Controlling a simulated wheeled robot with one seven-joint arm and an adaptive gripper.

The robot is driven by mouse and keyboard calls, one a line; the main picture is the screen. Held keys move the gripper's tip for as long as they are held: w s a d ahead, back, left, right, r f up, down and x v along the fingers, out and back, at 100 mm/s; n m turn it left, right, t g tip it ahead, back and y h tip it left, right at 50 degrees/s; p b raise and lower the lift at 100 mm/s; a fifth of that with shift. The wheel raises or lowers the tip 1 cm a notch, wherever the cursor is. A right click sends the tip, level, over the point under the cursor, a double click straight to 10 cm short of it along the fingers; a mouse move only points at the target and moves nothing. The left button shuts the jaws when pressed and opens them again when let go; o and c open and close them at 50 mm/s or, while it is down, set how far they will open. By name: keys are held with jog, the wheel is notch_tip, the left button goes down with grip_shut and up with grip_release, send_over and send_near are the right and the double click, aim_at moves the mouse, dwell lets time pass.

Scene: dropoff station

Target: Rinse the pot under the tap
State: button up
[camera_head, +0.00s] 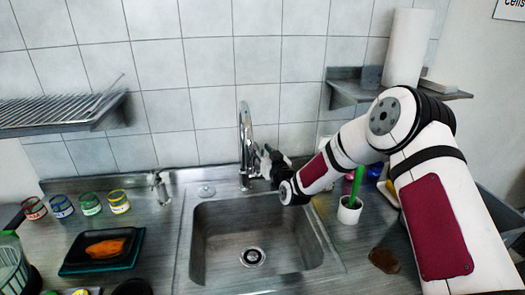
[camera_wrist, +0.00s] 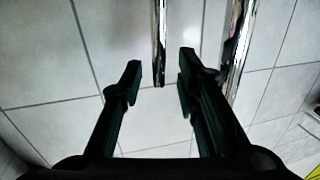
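The chrome tap (camera_head: 245,140) stands behind the sink (camera_head: 186,240). The sink looks empty, with its drain showing. My gripper (camera_head: 262,160) is beside the tap, just to its right, partly hidden by my wrist. In the wrist view my gripper (camera_wrist: 160,62) is open, its two dark fingers apart. A thin chrome rod (camera_wrist: 159,40) shows between the fingertips, and a thicker chrome pipe (camera_wrist: 238,40) passes by the right finger. I cannot tell whether either touches the fingers. I cannot make out the pot for certain; a dark round thing (camera_head: 132,287) is cut off at the bottom edge.
Several small colored jars (camera_head: 90,204) and a dark tray (camera_head: 72,267) with an orange piece lie left of the sink. A white cup (camera_head: 349,211) stands on the right. A rack (camera_head: 60,112) and a shelf (camera_head: 440,94) with a paper roll (camera_head: 407,48) hang above.

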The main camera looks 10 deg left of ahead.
jog(key=shift+c, duration=0.5)
grip_shut()
jog(key=shift+s, duration=0.1)
jog(key=shift+s+d+f+t, duration=0.1)
jog(key=shift+s+d+t, duration=0.05)
jog(key=shift+s+t, duration=0.2)
jog(key=shift+s+t+y, duration=0.25)
jog(key=shift+t+y, duration=0.05)
jog(key=shift+t, duration=0.05)
jog(key=shift+o, duration=0.5)
grip_release()
